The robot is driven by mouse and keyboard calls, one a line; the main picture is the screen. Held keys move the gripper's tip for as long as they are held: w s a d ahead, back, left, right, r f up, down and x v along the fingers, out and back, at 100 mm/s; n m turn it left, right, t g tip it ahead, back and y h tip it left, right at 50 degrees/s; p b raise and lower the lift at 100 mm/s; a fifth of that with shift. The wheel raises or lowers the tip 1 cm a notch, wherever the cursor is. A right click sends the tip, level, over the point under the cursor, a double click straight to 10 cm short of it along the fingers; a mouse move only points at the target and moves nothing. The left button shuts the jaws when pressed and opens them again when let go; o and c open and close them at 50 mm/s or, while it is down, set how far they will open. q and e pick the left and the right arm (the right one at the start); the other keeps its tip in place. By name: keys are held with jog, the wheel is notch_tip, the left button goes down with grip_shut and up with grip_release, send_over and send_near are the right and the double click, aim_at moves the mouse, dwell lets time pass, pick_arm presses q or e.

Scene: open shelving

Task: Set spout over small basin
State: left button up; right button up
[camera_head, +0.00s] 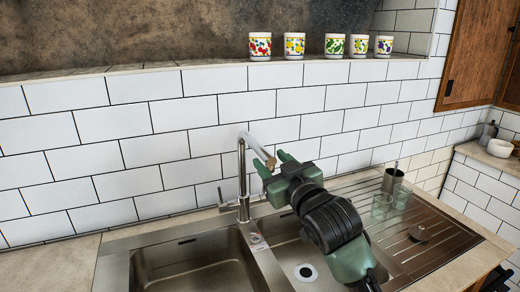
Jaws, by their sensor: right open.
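The chrome faucet stands behind the sink, with its upright and its spout (253,146) bent forward and to the right. The spout's tip is close to my right gripper (270,165), whose green fingers are apart near it; I cannot tell whether they touch it. The small basin (288,252), with a round drain, lies right of the large basin (195,265), partly hidden by my right arm. The spout's end appears above the back of the small basin. My left gripper is not in view.
Two glasses (382,206) and a metal cup (392,180) stand on the ribbed drainboard (440,240) at right. Several patterned cups (294,45) line the ledge above the white tiled wall. The counter left of the sink is clear.

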aim_at(262, 152)
jog(key=p+x, duration=0.1)
jog(key=x, duration=0.5)
jog(key=shift+s, duration=0.1)
grip_shut()
dwell(1.3)
